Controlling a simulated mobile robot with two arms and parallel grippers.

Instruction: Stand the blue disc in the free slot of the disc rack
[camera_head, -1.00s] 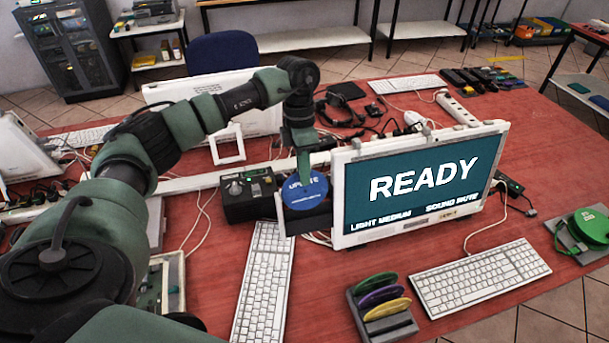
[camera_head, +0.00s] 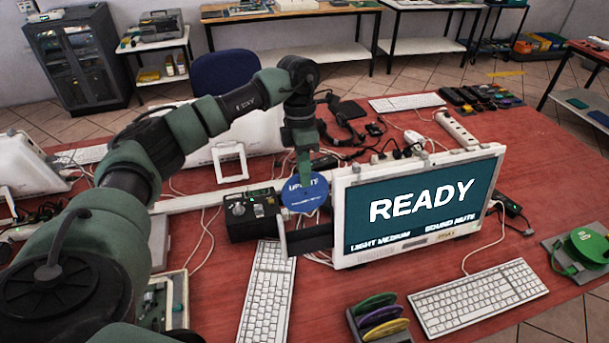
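The blue disc (camera_head: 303,197), with white lettering on its face, hangs upright below my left gripper (camera_head: 304,176). The gripper is shut on its upper edge. The disc is just left of the screen marked READY (camera_head: 424,205) and a little above the dark open tray (camera_head: 308,239) at the screen's left side; a gap shows between them. The grey disc rack (camera_head: 398,329) is at the bottom, right of centre, cut by the frame edge. It holds a green disc, a purple disc (camera_head: 381,316) and a yellow disc. I cannot make out the free slot. My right gripper is not in view.
A black box with knobs (camera_head: 251,215) stands left of the disc. White keyboards lie in front of the box (camera_head: 266,295) and right of the rack (camera_head: 478,298). Cables tangle behind the screen. A green reel (camera_head: 590,248) lies at the far right. Red table shows between tray and rack.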

